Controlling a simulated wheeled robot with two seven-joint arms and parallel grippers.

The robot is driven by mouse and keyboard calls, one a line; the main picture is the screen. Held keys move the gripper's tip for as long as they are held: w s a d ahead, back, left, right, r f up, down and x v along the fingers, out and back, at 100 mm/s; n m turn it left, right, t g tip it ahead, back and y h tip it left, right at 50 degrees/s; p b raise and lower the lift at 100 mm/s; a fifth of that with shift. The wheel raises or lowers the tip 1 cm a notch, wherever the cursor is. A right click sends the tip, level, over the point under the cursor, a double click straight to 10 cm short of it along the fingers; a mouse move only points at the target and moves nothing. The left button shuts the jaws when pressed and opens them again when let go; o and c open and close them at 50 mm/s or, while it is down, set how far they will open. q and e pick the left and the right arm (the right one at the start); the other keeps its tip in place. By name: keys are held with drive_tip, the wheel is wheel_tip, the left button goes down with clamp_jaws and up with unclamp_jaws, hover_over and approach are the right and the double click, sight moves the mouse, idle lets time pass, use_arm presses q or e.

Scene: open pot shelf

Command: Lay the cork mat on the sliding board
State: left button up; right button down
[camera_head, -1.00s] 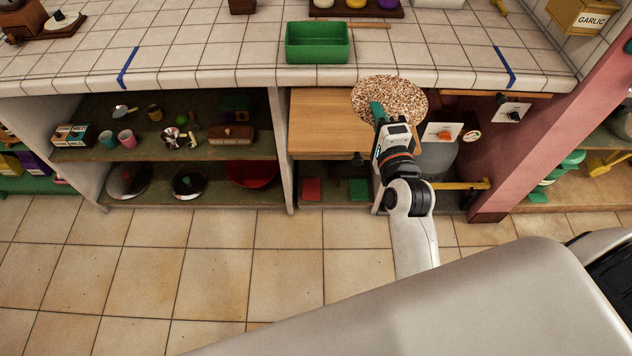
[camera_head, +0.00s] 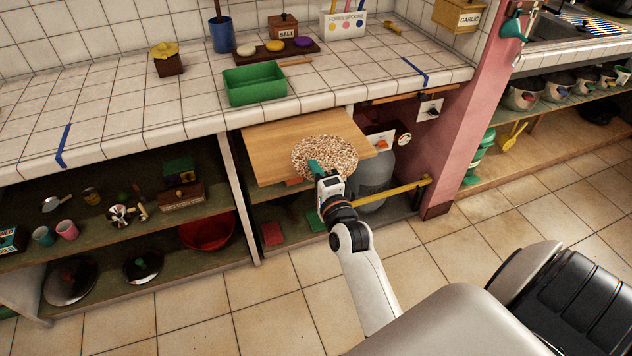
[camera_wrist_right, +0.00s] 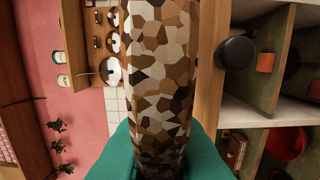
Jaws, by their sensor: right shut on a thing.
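The cork mat (camera_head: 324,153) is a round, speckled brown disc. My right gripper (camera_head: 316,167) is shut on its near edge. In the head view the mat overlaps the right part of the sliding board (camera_head: 268,150), a light wooden board pulled out under the counter. In the right wrist view the mat (camera_wrist_right: 158,70) fills the middle, between the green fingertips (camera_wrist_right: 157,150), and the board's edge (camera_wrist_right: 208,70) runs beside it. I cannot tell whether the mat touches the board. My left gripper is not in view.
The tiled counter above holds a green bin (camera_head: 254,84). A grey gas cylinder (camera_head: 374,185) and a yellow bar (camera_head: 393,193) are right of the board, before a pink pillar (camera_head: 459,120). Shelves at left hold a red bowl (camera_head: 208,232), mugs and lids. The floor is clear.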

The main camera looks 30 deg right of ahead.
drive_tip(key=shift+f, duration=1.55)
drive_tip(key=shift+f+b, duration=0.35)
drive_tip(key=shift+f, duration=0.05)
drive_tip(key=c, duration=1.5)
unclamp_jaws()
drive_tip(key=v, duration=1.2)
drive_tip(key=shift+r, duration=0.4)
